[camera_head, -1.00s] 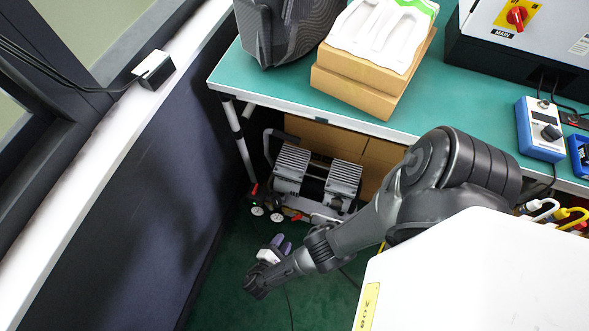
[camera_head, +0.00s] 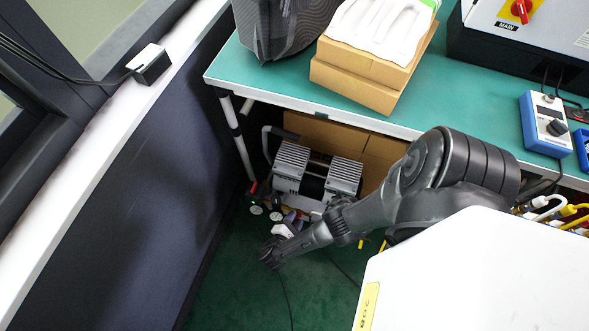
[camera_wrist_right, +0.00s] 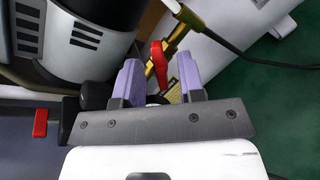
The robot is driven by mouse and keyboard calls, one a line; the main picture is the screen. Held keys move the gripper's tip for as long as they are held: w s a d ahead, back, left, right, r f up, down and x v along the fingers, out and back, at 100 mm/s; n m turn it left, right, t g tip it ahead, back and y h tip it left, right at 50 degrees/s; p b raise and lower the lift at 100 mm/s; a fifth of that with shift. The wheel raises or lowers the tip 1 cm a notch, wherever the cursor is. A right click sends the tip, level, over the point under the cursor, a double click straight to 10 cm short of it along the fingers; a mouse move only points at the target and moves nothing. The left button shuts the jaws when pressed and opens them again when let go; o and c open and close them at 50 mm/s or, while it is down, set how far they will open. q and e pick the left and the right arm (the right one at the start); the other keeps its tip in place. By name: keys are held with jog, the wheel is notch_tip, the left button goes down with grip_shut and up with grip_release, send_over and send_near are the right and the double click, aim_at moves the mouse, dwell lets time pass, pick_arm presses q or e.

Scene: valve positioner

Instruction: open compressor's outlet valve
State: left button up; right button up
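The compressor (camera_head: 292,160) stands on the floor under the workbench. In the right wrist view, a brass valve (camera_wrist_right: 182,33) with a red lever (camera_wrist_right: 158,62) sits by the compressor body (camera_wrist_right: 75,40). My right gripper (camera_head: 296,217) reaches down to the compressor's near side. In the right wrist view its two purple fingers (camera_wrist_right: 160,74) are apart, with the red lever showing between them. I cannot tell whether either finger touches the lever. The valve is too small and covered to make out in the head view. My left gripper is not in view.
A second red part (camera_wrist_right: 40,122) is left of the fingers in the wrist view. A dark hose (camera_wrist_right: 250,60) runs right from the brass fitting. The workbench (camera_head: 265,85) overhangs the compressor; cardboard boxes (camera_head: 325,135) stand behind it. A dark wall panel (camera_head: 130,190) is left.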

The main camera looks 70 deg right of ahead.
jog(key=c, duration=0.6)
grip_shut()
jog(key=shift+m, duration=0.4)
jog(key=shift+m+g+p, duration=0.3)
jog(key=shift+m+p, duration=0.1)
jog(key=shift+m, duration=0.3)
jog(key=m+y+p, duration=0.1)
jog(key=m, duration=0.5)
jog(key=shift+y+p, duration=0.3)
jog(key=shift+y, duration=0.1)
jog(key=shift+m, duration=0.6)
